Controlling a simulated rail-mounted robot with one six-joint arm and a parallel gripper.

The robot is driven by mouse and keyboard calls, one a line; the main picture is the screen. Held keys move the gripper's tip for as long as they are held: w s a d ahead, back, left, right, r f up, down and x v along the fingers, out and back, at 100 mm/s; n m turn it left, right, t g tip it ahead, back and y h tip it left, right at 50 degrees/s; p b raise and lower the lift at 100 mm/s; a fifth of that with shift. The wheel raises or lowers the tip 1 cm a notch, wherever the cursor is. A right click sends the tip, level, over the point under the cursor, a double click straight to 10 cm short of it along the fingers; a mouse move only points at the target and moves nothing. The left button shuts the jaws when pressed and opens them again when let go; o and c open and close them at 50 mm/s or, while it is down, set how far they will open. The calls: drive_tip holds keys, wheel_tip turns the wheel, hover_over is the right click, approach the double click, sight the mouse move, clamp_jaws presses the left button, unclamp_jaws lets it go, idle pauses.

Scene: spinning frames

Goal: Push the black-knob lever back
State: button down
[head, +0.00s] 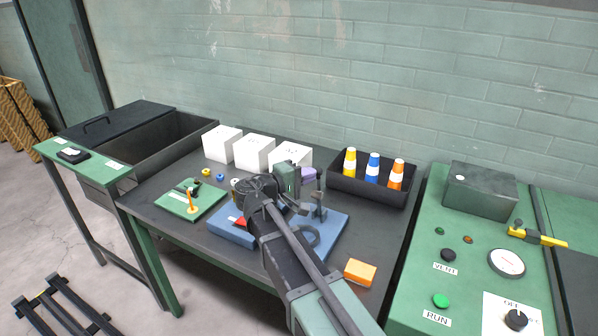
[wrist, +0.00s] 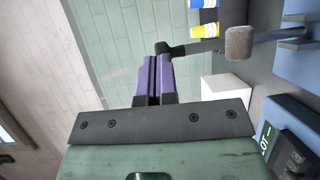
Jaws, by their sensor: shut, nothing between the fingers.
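The lever (head: 320,204) stands on a blue base plate (head: 334,222) in the middle of the table. In the wrist view its dark arm (wrist: 198,47) runs sideways from a grey-brown pivot piece (wrist: 240,43) to a black end (wrist: 163,48). My gripper (head: 308,174) has purple fingers, shut together and empty. In the wrist view the fingertips (wrist: 152,58) appear right beside the black end; I cannot tell whether they touch it. My arm hides part of the base plate in the head view.
White boxes (head: 255,152) stand along the back. A black tray (head: 342,180) holds yellow, blue and orange cups. A green plate (head: 181,204) with an orange peg lies left, an orange block (head: 360,271) right front. A green console (head: 437,199) stands at the right.

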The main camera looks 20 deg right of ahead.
drive_tip(key=shift+w+d+r+y+p, duration=0.15)
drive_tip(key=shift+w+d+r+p, duration=0.05)
drive_tip(key=shift+w+d, duration=0.35)
drive_tip(key=shift+w+d+r+y+p, duration=0.2)
drive_tip(key=shift+w+d, duration=0.25)
drive_tip(key=shift+w, duration=0.15)
drive_tip(key=shift+a+r, duration=0.1)
drive_tip(key=p+v, duration=0.2)
drive_tip(key=v, duration=1.2)
drive_tip(key=shift+r+p, duration=0.3)
drive_tip(key=shift+r, duration=0.1)
